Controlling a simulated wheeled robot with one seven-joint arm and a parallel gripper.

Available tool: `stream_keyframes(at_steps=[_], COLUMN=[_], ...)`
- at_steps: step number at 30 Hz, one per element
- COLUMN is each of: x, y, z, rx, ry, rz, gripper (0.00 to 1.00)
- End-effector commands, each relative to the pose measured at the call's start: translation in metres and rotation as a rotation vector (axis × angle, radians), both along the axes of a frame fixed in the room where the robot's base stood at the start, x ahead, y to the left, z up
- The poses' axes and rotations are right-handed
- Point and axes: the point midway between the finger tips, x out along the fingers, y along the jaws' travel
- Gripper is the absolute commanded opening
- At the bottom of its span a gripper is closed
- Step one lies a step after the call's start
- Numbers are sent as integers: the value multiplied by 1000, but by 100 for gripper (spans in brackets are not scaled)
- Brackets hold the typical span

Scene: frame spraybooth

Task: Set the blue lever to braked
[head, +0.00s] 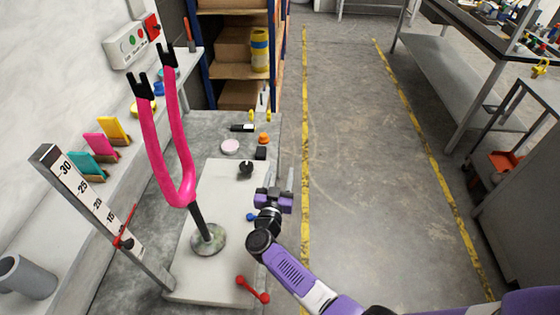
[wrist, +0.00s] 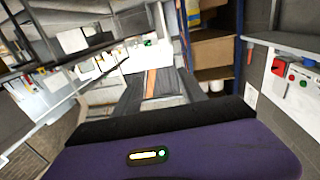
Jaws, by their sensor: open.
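The blue lever (head: 251,217) shows only as a small blue end at the right edge of the pale base plate (head: 215,271). The rest of it is hidden behind my arm and gripper, so I cannot tell its setting. My purple gripper (head: 274,192) is open and appears empty, just up and right of the blue end in the head view. I cannot tell whether they touch. The wrist view shows a purple and black part of my gripper across the bottom, but no blue lever.
A red lever (head: 253,289) sits on the plate's near right corner. A pink fork (head: 180,175) stands upright on a round foot, with a black knob (head: 246,169) beyond it. A height scale (head: 97,208) leans at left.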

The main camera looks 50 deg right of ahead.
Motion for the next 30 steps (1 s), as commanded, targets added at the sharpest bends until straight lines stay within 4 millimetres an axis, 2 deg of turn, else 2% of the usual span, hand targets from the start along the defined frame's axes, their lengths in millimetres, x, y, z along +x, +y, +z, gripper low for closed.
stream_keyframes(at_steps=[1,6,17,18,21,23,25,30], x=[0,0,0,0,-3,-8,-21,-73], y=[0,0,0,0,-5,-17,-39,-119], z=[12,29,33,33,29,21,6,-39], rx=[0,1,1,1,1,0,0,5], ry=[-2,-1,1,1,1,1,1,-10], rz=[1,1,1,1,-10,-32,-78,-233], gripper=[49,49,49,47,27,15,2,0])
